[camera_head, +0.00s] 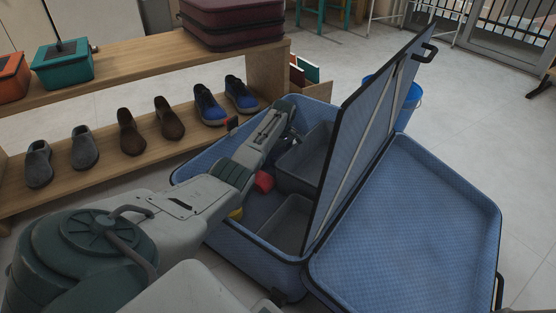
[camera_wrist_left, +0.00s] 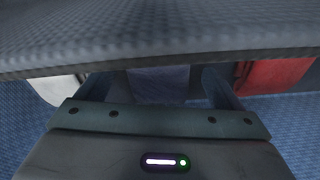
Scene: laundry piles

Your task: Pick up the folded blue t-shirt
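My left arm reaches into the open blue suitcase (camera_head: 190,170) in the head view, and its gripper (camera_head: 284,136) is low inside, partly hidden. In the left wrist view the two fingers of my left gripper (camera_wrist_left: 158,82) stand wide apart. A folded blue-grey cloth, seemingly the blue t-shirt (camera_wrist_left: 160,78), shows between them; I cannot tell whether they touch it. A patterned grey-blue surface covers the top of that view and hides the rest. In the head view I cannot make out the shirt clearly. My right gripper is not in view.
Grey open bins (camera_head: 287,226) stand in the suitcase beside my arm. A red item (camera_head: 264,182) and a yellow one (camera_head: 236,213) lie near the forearm. An upright blue panel (camera_head: 362,130) rises on the right. A wooden shoe rack (camera_head: 190,136) stands behind left.

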